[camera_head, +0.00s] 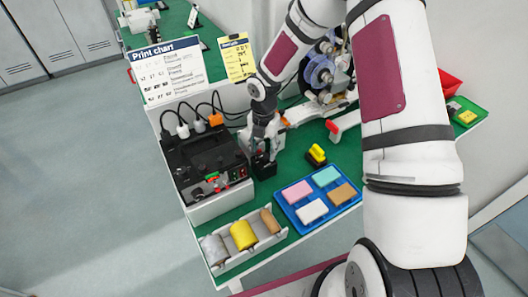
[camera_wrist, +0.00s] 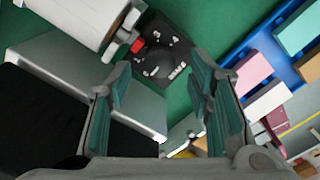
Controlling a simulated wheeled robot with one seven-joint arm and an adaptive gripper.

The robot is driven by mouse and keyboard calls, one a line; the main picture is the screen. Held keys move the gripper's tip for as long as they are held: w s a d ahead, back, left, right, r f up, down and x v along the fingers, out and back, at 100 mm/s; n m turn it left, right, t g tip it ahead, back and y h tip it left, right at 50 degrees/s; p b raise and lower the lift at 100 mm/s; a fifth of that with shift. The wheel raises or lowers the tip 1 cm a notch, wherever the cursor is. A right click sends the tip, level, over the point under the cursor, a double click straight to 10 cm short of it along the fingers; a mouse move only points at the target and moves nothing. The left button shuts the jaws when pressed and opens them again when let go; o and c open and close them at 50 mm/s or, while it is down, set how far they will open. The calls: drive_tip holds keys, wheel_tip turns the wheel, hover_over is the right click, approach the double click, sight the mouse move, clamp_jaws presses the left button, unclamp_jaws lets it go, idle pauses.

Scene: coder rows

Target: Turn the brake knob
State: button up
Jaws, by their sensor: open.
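A small black unit (camera_wrist: 172,42) with white markings and a short white label lies on the green bench in the wrist view. A dark rounded part on it, which looks like the brake knob (camera_wrist: 158,66), shows between and beyond my fingertips. In the head view the black unit (camera_head: 264,167) stands right of the black-topped machine, directly below my gripper (camera_head: 265,148). My gripper is open and empty, and its two green-padded fingers also show in the wrist view (camera_wrist: 160,78). I cannot tell the knob's setting, and my gripper partly hides the unit in the head view.
The black-topped machine (camera_head: 205,150) stands close on the left. A blue tray (camera_head: 300,222) with coloured blocks and a white tray (camera_head: 232,262) with rolls are in front. A yellow-and-black stamp-like thing (camera_head: 317,153) stands right. A print chart (camera_head: 167,72) stands behind.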

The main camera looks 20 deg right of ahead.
drive_tip(key=shift+f, duration=1.05)
clamp_jaws()
